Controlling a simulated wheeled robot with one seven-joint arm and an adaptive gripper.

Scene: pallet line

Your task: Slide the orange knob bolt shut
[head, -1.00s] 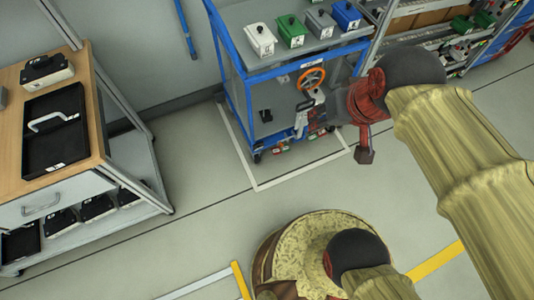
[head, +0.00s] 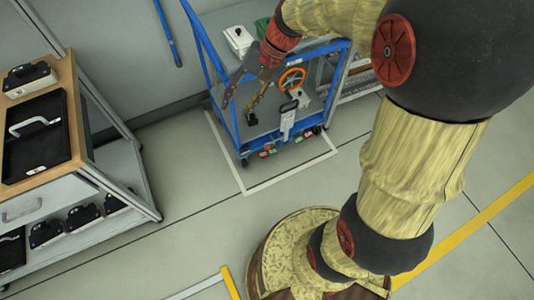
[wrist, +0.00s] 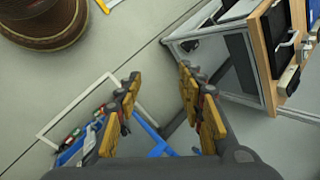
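An orange ring-shaped wheel (head: 292,79) shows on the blue cart (head: 237,120). A pale upright fitting (head: 288,118) stands just below it. I cannot make out a bolt with an orange knob in either view. My gripper (head: 239,106) is open and empty, with its fingers pointing down, left of the orange wheel in the head view. In the wrist view its two fingers (wrist: 158,76) are well apart with only floor between the tips. Part of the cart top is hidden behind my arm.
A white box (head: 238,40) sits on the cart's upper deck. A workbench (head: 78,118) with a black tray (head: 36,140) stands at the left and also shows in the wrist view (wrist: 268,75). Floor between bench and cart is clear.

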